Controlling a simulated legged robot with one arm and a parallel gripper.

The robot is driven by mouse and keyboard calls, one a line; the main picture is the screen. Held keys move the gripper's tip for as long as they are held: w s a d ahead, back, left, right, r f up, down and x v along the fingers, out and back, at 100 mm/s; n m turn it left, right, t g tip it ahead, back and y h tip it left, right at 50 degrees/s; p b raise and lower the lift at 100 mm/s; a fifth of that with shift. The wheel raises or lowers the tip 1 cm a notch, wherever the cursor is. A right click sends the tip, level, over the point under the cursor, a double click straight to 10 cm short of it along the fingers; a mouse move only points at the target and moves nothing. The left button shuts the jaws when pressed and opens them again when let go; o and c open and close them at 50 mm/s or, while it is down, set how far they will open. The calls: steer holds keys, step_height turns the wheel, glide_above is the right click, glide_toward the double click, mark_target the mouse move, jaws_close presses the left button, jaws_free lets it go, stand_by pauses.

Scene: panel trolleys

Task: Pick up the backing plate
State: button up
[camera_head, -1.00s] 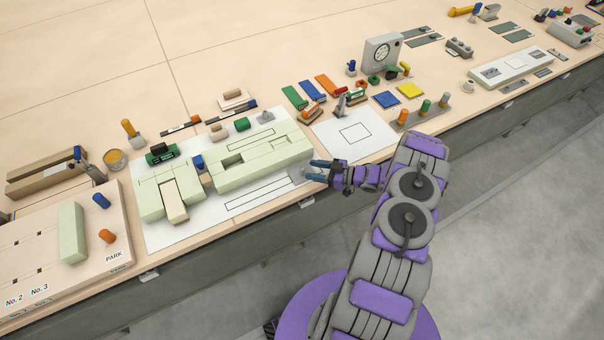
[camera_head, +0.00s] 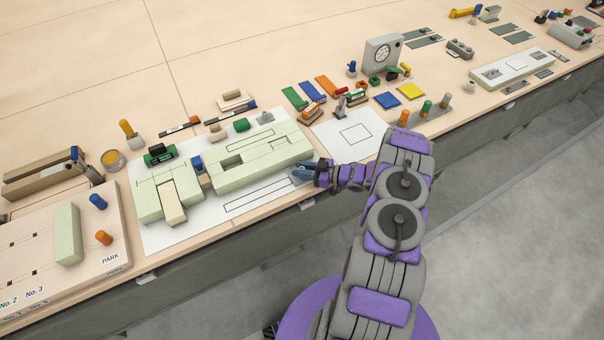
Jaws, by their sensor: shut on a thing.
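My gripper (camera_head: 299,171) is low at the right edge of the white sheet, beside the right end of the pale green block assembly (camera_head: 262,155).
The white sheet (camera_head: 216,223) has long outlined rectangles at its front. A second white sheet (camera_head: 376,140) with an outlined square lies to the right. A dial box (camera_head: 382,54) and small coloured parts stand behind. A board marked PARK (camera_head: 92,277) lies at left.

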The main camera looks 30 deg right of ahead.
jaws_close()
